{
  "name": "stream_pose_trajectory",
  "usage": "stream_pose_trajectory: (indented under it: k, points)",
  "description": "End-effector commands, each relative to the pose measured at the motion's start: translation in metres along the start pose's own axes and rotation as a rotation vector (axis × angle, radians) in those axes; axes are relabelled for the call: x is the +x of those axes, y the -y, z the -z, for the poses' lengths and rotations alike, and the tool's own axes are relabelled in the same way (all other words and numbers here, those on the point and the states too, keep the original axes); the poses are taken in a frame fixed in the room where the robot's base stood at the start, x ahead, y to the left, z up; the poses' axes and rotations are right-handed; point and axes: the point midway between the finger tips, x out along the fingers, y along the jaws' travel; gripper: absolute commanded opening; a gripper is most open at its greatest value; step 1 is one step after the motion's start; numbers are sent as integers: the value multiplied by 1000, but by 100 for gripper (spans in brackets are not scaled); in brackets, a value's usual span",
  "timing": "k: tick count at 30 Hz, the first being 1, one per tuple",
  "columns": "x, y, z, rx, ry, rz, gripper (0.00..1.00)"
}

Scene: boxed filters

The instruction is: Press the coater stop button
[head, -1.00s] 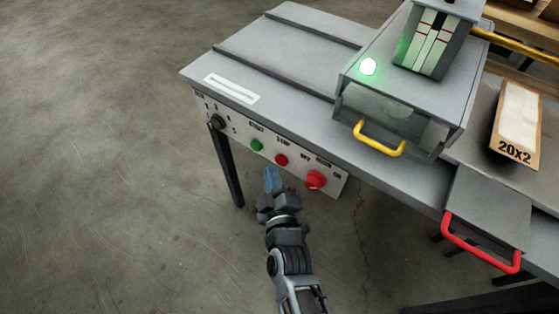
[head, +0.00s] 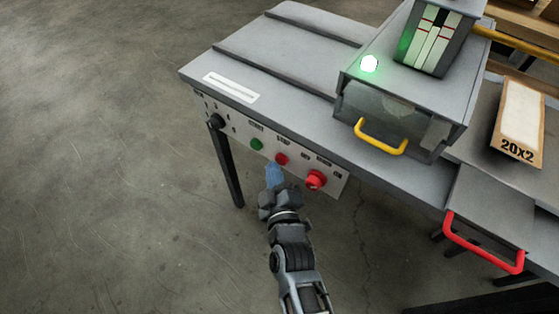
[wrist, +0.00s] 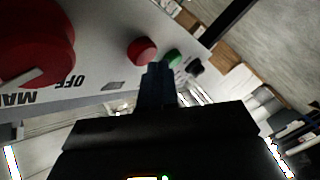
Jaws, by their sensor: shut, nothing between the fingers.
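The red stop button (head: 281,159) sits on the pale control panel on the front of the coater table, between the green start button (head: 256,144) and the larger red main switch (head: 316,180). The stop button also shows in the wrist view (wrist: 141,52), just left of my fingertips. My gripper (head: 273,171) is shut and empty, with its blue fingers pointing at the panel just below the stop button. In the wrist view the fingers (wrist: 158,72) appear close to the button; I cannot tell whether they touch it.
A dark knob (head: 216,121) is at the panel's left end. A box marked 20X2 (head: 517,122) stands at right. The floor left is clear.

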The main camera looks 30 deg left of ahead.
Motion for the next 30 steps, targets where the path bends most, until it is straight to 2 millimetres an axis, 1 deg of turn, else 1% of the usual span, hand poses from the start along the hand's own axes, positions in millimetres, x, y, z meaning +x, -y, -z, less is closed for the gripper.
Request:
stream_pose_trajectory:
  k: [30]
  points:
    - [5,-3,-4,0,0,0,0]
